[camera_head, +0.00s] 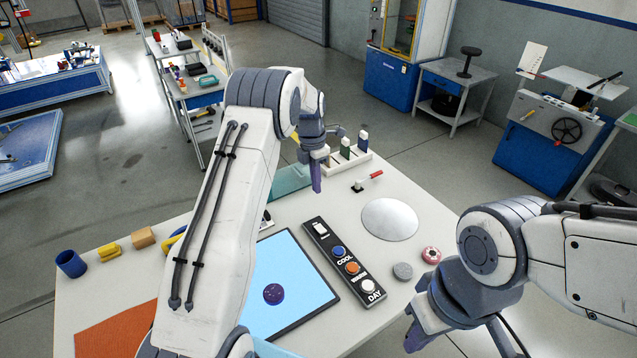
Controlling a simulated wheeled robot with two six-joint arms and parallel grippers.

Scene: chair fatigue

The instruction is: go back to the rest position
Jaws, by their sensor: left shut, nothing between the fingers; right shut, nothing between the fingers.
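My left arm reaches from the bottom left up across the white table. My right gripper (414,338) is low at the bottom right, off the table's right edge. Its fingers are shut with nothing in them, and part of it is hidden by its own arm. Both grippers are apart from the objects.
Machines stand behind.

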